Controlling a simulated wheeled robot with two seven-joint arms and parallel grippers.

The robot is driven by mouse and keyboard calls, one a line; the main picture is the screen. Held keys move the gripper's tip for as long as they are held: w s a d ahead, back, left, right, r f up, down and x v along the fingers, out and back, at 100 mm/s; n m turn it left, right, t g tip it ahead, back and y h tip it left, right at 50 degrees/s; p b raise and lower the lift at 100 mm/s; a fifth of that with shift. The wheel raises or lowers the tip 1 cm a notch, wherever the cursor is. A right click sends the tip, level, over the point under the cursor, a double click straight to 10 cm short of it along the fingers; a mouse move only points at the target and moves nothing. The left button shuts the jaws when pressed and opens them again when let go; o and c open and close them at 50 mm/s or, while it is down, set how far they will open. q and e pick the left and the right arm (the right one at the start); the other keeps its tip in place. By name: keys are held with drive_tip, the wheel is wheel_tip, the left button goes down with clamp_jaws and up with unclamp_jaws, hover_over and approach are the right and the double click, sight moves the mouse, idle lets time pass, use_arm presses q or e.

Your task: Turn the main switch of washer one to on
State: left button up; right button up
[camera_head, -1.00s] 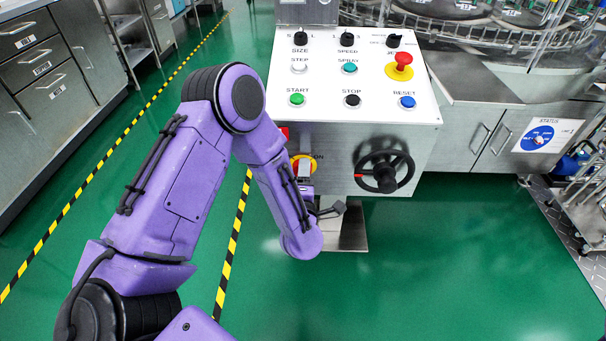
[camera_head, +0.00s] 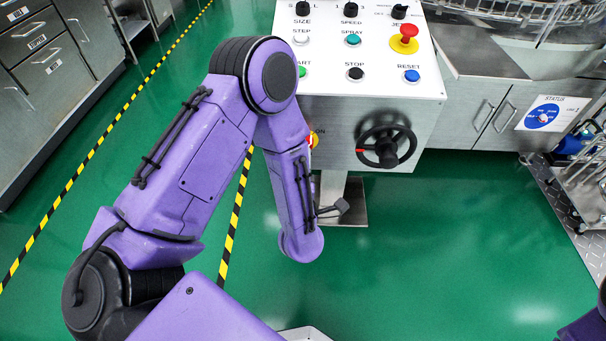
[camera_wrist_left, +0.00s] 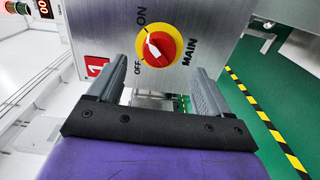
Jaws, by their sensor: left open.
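The main switch (camera_wrist_left: 161,46) is a yellow disc with a red knob and a white pointer mark, on a metal panel. In the left wrist view, ON is lettered above it, OFF at its lower left and MAIN at its right. The pointer leans towards the upper left. A red label with a 1 (camera_wrist_left: 97,66) is beside it. My left gripper (camera_wrist_left: 156,70) is open and empty, its fingers either side of the switch in the picture; I see no contact. In the head view only a yellow sliver of the switch (camera_head: 315,141) shows behind my left forearm.
The sloped white control panel (camera_head: 372,52) carries buttons, knobs and a red emergency stop (camera_head: 407,34). A black handwheel (camera_head: 386,146) juts from the front, right of the switch. Green floor is clear in front. Metal cabinets (camera_head: 487,110) stand at the right.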

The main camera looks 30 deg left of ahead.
use_arm(q)
drive_tip(key=v, duration=0.4)
drive_tip(key=shift+s, duration=0.15)
drive_tip(key=s+d+f+m+g+h, duration=0.1)
drive_tip(key=s+f+m+g+h, duration=0.15)
drive_tip(key=f+m, duration=0.45)
drive_tip(key=s+d+f+m+g+h, duration=0.1)
drive_tip(key=s+f+m+g+h, duration=0.2)
drive_tip(key=f+m, duration=0.35)
drive_tip(key=s+a+f+m+g, duration=0.2)
drive_tip(key=s+a+f+g, duration=0.15)
drive_tip(key=s, duration=0.45)
drive_tip(key=s+a+f+m+g, duration=0.2)
drive_tip(key=s+a+f+g, duration=0.1)
drive_tip(key=s+f, duration=0.3)
wheel_tip(320, 180, up, 21)
drive_tip(key=s+p, duration=0.1)
drive_tip(key=p, duration=1.8)
drive_tip(key=shift+s+f+h+p, duration=0.15)
drive_tip(key=shift+s+h+p, duration=0.2)
drive_tip(key=shift+s+p, duration=0.05)
